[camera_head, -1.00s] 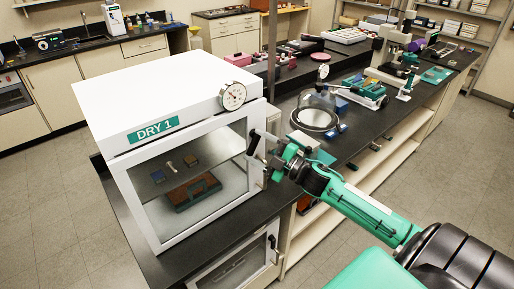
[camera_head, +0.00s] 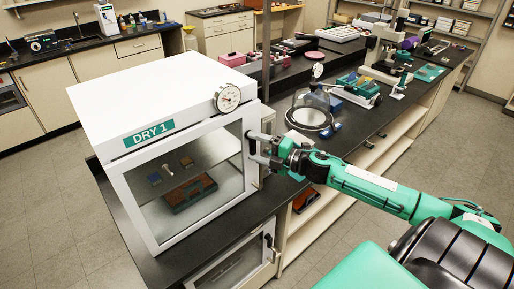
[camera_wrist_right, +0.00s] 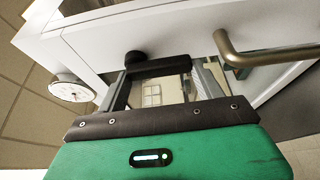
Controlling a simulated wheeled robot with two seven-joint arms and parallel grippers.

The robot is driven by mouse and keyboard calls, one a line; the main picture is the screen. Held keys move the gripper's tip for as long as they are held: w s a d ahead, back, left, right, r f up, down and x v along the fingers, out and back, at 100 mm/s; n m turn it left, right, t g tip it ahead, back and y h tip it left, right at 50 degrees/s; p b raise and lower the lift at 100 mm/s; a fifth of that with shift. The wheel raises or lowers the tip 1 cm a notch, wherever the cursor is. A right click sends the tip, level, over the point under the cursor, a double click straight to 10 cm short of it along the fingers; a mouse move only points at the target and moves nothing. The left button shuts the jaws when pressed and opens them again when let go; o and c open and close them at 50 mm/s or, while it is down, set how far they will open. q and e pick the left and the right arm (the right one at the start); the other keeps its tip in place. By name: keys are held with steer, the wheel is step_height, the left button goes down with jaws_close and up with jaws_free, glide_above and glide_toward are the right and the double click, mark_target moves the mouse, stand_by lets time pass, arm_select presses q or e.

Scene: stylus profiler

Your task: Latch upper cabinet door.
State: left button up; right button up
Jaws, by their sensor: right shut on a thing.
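The upper cabinet (camera_head: 160,98) is a white box labelled DRY 1, with a round dial gauge at its front top corner. Its glass door (camera_head: 187,187) looks closed against the frame; I cannot tell whether it is latched. A black latch handle is at the door's right edge, and it shows in the right wrist view (camera_wrist_right: 158,68) as a bar beside a round black knob. My right gripper (camera_head: 262,149) is shut on this handle, its fingers on either side of the bar. It also shows in the wrist view (camera_wrist_right: 160,82). My left gripper is out of view.
A bronze bar handle (camera_wrist_right: 268,55) is close beside the right fingers. A lower cabinet (camera_head: 232,264) with its own black lever is below the counter. Behind my right arm, the dark counter holds a round glass-topped device (camera_head: 310,118) and other instruments.

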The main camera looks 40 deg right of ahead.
stand_by(0.3)
steer(key=o, duration=1)
steer(key=shift+f+b+v, duration=0.2)
steer(key=shift+b+v, duration=0.3)
steer(key=shift+v, duration=0.45)
steer(key=shift+b+v, duration=1.35)
steer(key=shift+v, duration=4.6)
steer(key=shift+r, duration=0.2)
